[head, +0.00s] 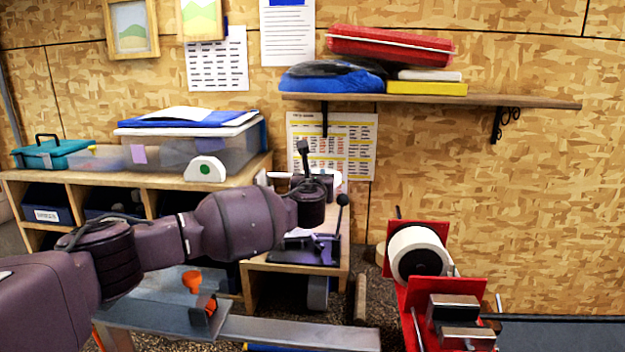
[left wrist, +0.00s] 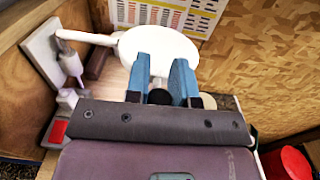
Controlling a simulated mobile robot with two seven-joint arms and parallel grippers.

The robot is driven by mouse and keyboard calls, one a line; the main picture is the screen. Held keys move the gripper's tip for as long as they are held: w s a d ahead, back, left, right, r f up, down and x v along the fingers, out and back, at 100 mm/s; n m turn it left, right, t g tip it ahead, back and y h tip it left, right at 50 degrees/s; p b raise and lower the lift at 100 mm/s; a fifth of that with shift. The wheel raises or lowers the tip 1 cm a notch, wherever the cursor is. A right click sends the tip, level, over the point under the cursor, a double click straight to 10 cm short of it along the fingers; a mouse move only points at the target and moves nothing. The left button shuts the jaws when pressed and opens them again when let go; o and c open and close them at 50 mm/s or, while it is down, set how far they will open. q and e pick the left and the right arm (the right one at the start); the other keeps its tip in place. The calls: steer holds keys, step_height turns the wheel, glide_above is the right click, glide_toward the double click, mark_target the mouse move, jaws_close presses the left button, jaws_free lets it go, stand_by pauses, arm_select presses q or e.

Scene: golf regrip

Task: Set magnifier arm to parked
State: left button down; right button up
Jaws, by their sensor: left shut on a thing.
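The magnifier arm (left wrist: 88,37) is white. It runs from a white mounting plate (left wrist: 42,52) on the left to a round white head (left wrist: 160,45) in the left wrist view. My left gripper (left wrist: 162,72) has its two blue fingers at the near side of the head, shut on the magnifier, with a dark knob (left wrist: 159,97) between them. The exact contact is partly hidden. In the head view my left wrist hides most of the magnifier; a pale edge of its head (head: 333,179) shows behind. My right gripper is in neither view.
A low wooden bench (head: 258,278) holds a dark tray (head: 305,254) with an upright black-knobbed lever. A red machine with a white roll (head: 418,254) stands to the right. A wall shelf (head: 530,102) is above. A grey metal beam (head: 290,332) crosses in front.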

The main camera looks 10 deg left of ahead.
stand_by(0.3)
arm_select(q)
steer(key=c, duration=1)
jaws_free()
steer(key=shift+r, duration=0.1)
step_height(320, 180, up, 20)
steer(key=shift+f+b, duration=0.1)
steer(key=shift+b, duration=0.75)
